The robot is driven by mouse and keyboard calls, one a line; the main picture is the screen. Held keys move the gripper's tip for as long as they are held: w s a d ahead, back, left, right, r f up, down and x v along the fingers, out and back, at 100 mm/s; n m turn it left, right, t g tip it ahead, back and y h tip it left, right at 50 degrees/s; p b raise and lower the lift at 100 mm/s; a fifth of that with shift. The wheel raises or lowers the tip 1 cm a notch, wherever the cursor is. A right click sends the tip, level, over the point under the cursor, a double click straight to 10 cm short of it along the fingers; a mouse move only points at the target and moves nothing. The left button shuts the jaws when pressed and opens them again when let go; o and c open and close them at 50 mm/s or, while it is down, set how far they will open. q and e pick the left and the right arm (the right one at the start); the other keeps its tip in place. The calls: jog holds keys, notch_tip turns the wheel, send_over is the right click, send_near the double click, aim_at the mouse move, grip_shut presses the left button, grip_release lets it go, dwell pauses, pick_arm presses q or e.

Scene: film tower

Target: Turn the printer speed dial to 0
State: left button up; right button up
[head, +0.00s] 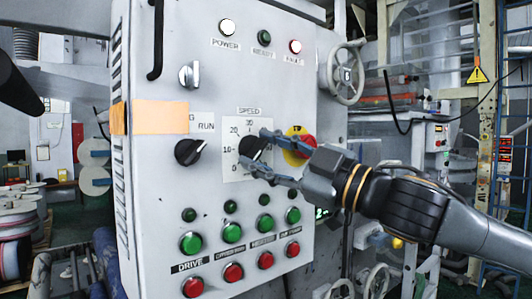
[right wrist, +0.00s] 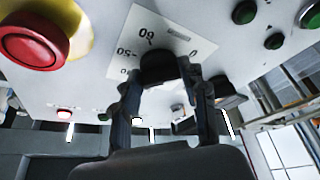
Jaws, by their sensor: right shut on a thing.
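The black speed dial (head: 253,148) sits on a white scale plate (head: 232,172) under the SPEED label on the grey control panel. Numbers 0, 10, 20 and 30 show on the plate's left and top in the head view. My right gripper (head: 257,150) reaches in from the right, its fingers on either side of the dial. In the right wrist view the dial (right wrist: 158,66) is between the fingertips, and the gripper is shut on it. The fingers partly hide the dial and plate, so I cannot read its pointer surely. My left gripper is not in view.
A red emergency stop on a yellow base (head: 300,146) is right beside the upper finger. A black RUN selector (head: 188,152) is left of the plate. Green (head: 233,233) and red (head: 233,272) buttons lie below. A handwheel (head: 347,75) is at upper right.

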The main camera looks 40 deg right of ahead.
jog(key=o, duration=1.1)
jog(key=shift+o, duration=0.2)
jog(key=shift+s, duration=0.15)
jog(key=shift+v, duration=3.6)
jog(key=shift+f, duration=0.1)
